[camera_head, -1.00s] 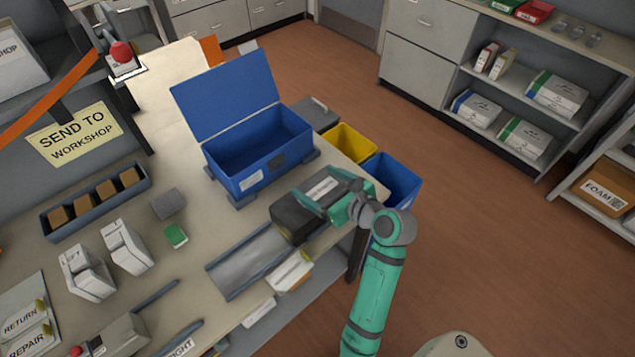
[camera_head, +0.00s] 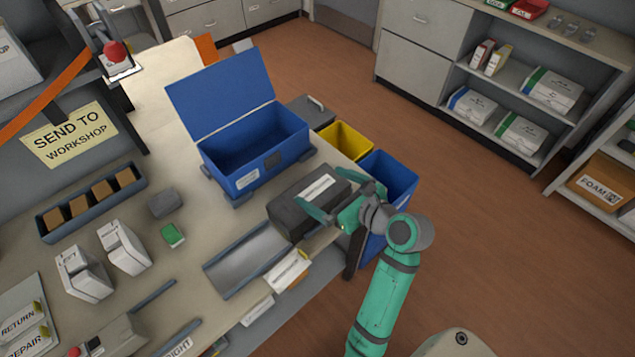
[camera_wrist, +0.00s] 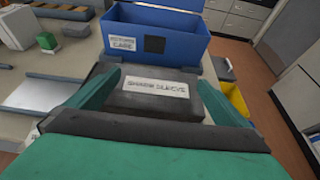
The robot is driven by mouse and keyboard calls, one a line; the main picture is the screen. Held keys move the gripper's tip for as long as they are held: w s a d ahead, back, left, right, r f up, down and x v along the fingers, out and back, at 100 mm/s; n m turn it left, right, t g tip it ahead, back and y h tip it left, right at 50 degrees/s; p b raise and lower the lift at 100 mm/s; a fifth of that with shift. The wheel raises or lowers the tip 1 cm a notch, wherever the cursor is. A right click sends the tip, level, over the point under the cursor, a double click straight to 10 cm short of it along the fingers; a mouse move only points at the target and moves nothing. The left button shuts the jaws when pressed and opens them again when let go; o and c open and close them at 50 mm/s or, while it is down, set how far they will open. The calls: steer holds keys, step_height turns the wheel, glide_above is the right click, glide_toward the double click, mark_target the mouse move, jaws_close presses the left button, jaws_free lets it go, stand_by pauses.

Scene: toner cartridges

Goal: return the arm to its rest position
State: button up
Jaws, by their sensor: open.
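My gripper (camera_head: 342,202) is open at the right edge of the bench, with its green fingers apart. A dark grey box with a white label (camera_head: 300,203) lies on the bench just left of the gripper, at the end of a grey tray. In the wrist view the same dark box (camera_wrist: 150,105) lies ahead of my gripper (camera_wrist: 158,98), between and beyond the two fingers. I cannot tell whether the fingers touch it. My green arm reaches up from the lower right in the head view.
An open blue case (camera_head: 255,155) stands on the bench behind the dark box. A grey tray (camera_head: 243,262) lies in front. A yellow bin (camera_head: 346,142) and a blue bin (camera_head: 392,175) stand beside the bench. Floor (camera_head: 480,225) to the right is clear.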

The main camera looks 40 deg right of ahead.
steer(key=v, duration=0.7)
steer(key=shift+s+r, duration=0.25)
steer(key=shift+r, duration=0.05)
steer(key=shift+s+d, duration=0.15)
